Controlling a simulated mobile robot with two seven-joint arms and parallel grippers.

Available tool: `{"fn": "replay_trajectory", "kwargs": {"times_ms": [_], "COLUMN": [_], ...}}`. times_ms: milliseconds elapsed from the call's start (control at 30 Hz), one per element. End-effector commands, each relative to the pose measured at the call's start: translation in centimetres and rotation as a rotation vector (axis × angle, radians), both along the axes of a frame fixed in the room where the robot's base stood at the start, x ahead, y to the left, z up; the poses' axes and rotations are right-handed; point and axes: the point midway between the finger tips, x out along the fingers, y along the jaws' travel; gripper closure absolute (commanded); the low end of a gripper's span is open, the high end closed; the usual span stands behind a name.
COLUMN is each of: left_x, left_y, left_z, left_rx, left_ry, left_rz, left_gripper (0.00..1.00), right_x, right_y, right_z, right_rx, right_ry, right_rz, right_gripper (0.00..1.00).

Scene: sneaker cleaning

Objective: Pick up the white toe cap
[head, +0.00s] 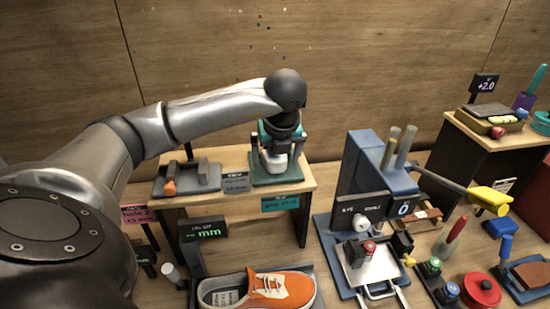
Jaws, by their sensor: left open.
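The white toe cap (275,163) appears as a small pale, rounded piece on the green stand (283,180), which is on the wooden side table at the back. My left arm reaches in from the left, and my left gripper (281,147) points down directly above the toe cap, very close to it. The jaws are open. The fingers partly cover the cap and the stand, so I cannot tell whether they touch it. My right gripper is not in view.
A grey tray (187,190) with an orange-tipped tool is left of the stand on the table (308,179). An orange sneaker (265,291) lies in front, below. A blue machine (358,180) stands to the right. A red disc (481,290) and several tools lie at lower right.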

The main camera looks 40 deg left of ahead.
Motion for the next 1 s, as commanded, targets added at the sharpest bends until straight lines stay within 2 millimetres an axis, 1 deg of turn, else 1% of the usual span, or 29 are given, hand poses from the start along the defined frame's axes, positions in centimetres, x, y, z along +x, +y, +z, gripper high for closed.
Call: {"fn": "replay_trajectory", "kwargs": {"times_ms": [100,267,1000], "left_x": [0.13,0.13,0.12], "left_y": [0.11,0.08,0.08], "left_z": [-0.38,-0.38,-0.33], "left_rx": [0.000,0.000,0.000], "left_ry": [-0.001,-0.001,-0.001], "left_rz": [0.000,-0.001,0.000], "left_gripper": [0.00,0.00,0.83], "right_x": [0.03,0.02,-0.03], "right_y": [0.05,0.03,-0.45], "right_z": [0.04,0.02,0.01], "right_rx": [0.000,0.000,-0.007], "right_ry": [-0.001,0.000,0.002], "right_rz": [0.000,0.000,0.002], "right_gripper": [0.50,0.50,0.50]}}
